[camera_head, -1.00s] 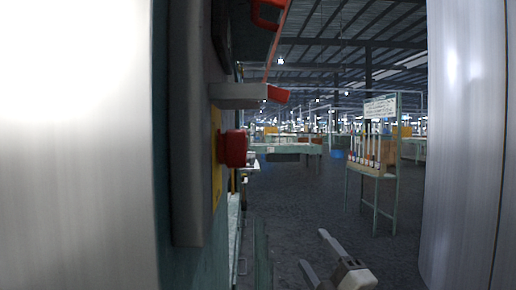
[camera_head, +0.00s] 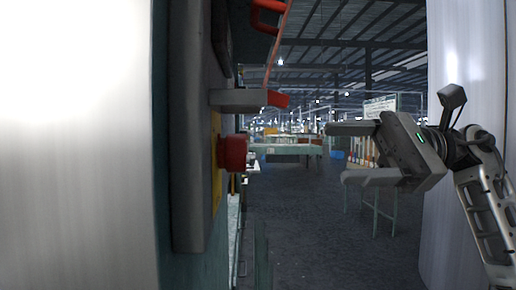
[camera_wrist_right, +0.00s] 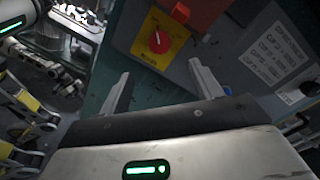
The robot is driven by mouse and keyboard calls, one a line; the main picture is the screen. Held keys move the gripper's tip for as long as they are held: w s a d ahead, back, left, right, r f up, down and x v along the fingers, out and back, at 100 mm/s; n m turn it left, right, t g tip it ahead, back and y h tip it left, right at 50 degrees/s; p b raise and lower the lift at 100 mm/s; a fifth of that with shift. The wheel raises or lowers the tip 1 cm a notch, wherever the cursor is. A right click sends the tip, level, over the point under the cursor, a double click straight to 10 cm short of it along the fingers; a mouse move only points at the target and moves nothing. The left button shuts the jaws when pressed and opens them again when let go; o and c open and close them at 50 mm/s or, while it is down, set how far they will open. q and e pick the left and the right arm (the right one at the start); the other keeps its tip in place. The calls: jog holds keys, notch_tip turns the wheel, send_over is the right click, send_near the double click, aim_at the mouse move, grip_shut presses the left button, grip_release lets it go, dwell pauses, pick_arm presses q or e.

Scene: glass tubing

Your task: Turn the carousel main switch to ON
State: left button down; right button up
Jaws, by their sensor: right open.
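The main switch is a red knob (camera_head: 232,152) on a yellow plate (camera_head: 216,170), seen edge-on on the grey panel at the left of the head view. The right wrist view shows the knob (camera_wrist_right: 158,43) face-on, with a pale mark, on the yellow plate (camera_wrist_right: 143,55); its lettering is too small to read. My right gripper (camera_head: 338,153) is open and empty, its fingers pointing left toward the knob, with a clear gap between. In the wrist view the knob lies beyond and between the fingertips (camera_wrist_right: 160,72). My left gripper is not identifiable.
A grey bar with a red end (camera_head: 250,98) juts out above the knob. A red handle (camera_head: 268,18) is higher up. A white label sheet (camera_wrist_right: 278,52) is beside the switch plate. A stand with a sign (camera_head: 380,108) is behind my right gripper. The floor between is open.

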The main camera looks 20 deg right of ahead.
aim_at(233, 154)
jog(key=w+a+p, duration=0.2)
jog(key=a, duration=1)
jog(key=shift+w+a, duration=0.25)
jog(key=shift+a, duration=0.05)
jog(key=c, duration=1)
